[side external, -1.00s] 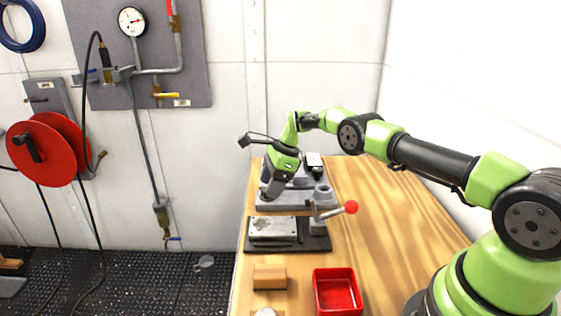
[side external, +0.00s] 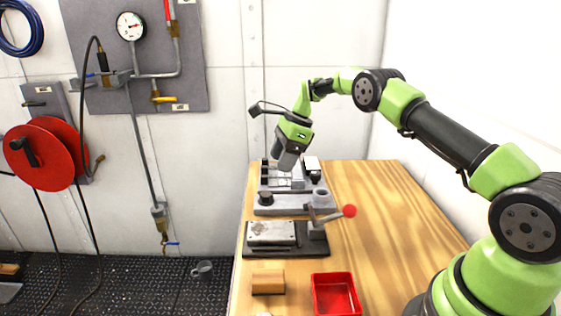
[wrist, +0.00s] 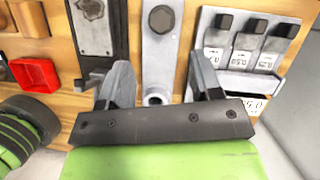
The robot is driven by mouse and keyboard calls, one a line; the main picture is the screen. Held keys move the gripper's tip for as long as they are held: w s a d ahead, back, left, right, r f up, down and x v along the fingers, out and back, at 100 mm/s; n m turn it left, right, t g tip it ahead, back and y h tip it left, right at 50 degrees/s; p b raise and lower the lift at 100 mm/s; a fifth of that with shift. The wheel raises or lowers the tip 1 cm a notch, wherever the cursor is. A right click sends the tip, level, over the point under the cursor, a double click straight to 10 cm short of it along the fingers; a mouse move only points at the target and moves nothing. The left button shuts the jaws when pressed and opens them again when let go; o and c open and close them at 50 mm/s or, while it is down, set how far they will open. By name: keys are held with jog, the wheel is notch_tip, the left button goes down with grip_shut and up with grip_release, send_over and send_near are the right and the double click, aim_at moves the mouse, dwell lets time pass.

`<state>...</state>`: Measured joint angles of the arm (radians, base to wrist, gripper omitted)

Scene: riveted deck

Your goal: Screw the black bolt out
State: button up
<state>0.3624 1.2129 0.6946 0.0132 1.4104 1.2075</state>
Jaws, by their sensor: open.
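The black bolt (side external: 265,198) stands at the left end of a light grey plate (side external: 290,209) in the side view. In the wrist view its dark hex head (wrist: 161,19) shows at the top of the plate (wrist: 158,58), beyond my fingertips. My gripper (side external: 286,166) is above and behind the plate, tilted downward, apart from the bolt. In the wrist view the two fingers (wrist: 160,72) are spread wide with nothing held between them. How deep the bolt sits in the plate cannot be told.
A grey hollow boss (side external: 321,197) stands at the plate's right end. In front is a dark fixture (side external: 284,250) with a red-knobbed lever (side external: 348,211). A rack of labelled black-topped pieces (wrist: 243,38) lies behind. A wooden block (side external: 268,281) and red tray (side external: 335,293) are nearer. The table's right side is clear.

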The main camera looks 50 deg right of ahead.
aim_at(267, 193)
jog(key=a+f+m, duration=0.1)
jog(key=f+m, duration=0.1)
jog(key=f, duration=0.1)
jog(key=w+a+f+m+t+h, duration=0.1)
jog(key=f+m, duration=0.1)
jog(key=f, duration=0.1)
jog(key=a+f+m, duration=0.1)
jog(key=f+m, duration=0.1)
jog(key=f, duration=0.1)
jog(key=shift+w+a+t+h, duration=0.2)
jog(key=shift+w+t+h, duration=0.1)
jog(key=shift+w+h, duration=0.1)
jog(key=c, duration=0.9)
